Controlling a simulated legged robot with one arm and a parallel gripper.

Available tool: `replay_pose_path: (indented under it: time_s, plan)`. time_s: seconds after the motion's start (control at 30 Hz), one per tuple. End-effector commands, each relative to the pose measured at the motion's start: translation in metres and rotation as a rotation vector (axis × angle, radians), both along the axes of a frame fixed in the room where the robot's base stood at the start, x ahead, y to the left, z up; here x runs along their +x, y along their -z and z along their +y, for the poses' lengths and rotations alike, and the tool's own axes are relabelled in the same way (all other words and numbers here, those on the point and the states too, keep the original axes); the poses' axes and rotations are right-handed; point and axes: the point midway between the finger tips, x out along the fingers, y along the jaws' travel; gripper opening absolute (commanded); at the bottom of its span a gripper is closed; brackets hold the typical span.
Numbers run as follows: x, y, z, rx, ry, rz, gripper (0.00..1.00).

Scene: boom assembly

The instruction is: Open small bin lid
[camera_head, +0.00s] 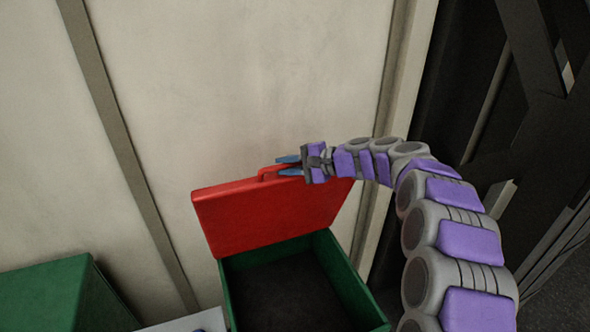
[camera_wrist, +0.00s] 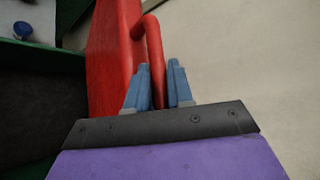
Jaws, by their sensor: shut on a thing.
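The small bin (camera_head: 350,285) is a green box with a dark, empty-looking inside, low in the middle of the head view. Its red lid (camera_head: 265,218) is raised and stands tilted up at the bin's far side, near the wall. A red loop handle (camera_head: 268,172) sits on the lid's top edge. My gripper (camera_head: 287,167) is at this handle, coming from the right, with its blue fingers on either side of it. In the wrist view the handle (camera_wrist: 153,50) runs down between the two blue fingers, and my gripper is shut on it.
A pale panelled wall (camera_head: 250,80) stands right behind the lid. Another green box (camera_head: 60,295) is at the lower left. A blue round object (camera_wrist: 22,30) lies on a light surface in the wrist view. Dark metal framing (camera_head: 500,90) stands at the right.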

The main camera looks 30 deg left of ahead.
Motion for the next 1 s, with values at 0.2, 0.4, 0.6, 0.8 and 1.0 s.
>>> replay_pose_path:
  time_s: [0.2, 0.4, 0.6, 0.8, 1.0]
  plan:
    - [0.0003, 0.0024, 0.0044, -0.006, 0.0, 0.002, 0.0]
    - [0.0009, 0.0029, 0.0053, -0.007, 0.001, 0.002, 0.0]
    - [0.0009, 0.0025, 0.0052, -0.007, 0.001, 0.002, 0.34]
    - [0.001, 0.0029, 0.0051, -0.007, 0.001, 0.002, 0.42]
    - [0.0022, 0.0027, 0.0028, -0.007, 0.002, 0.002, 0.42]
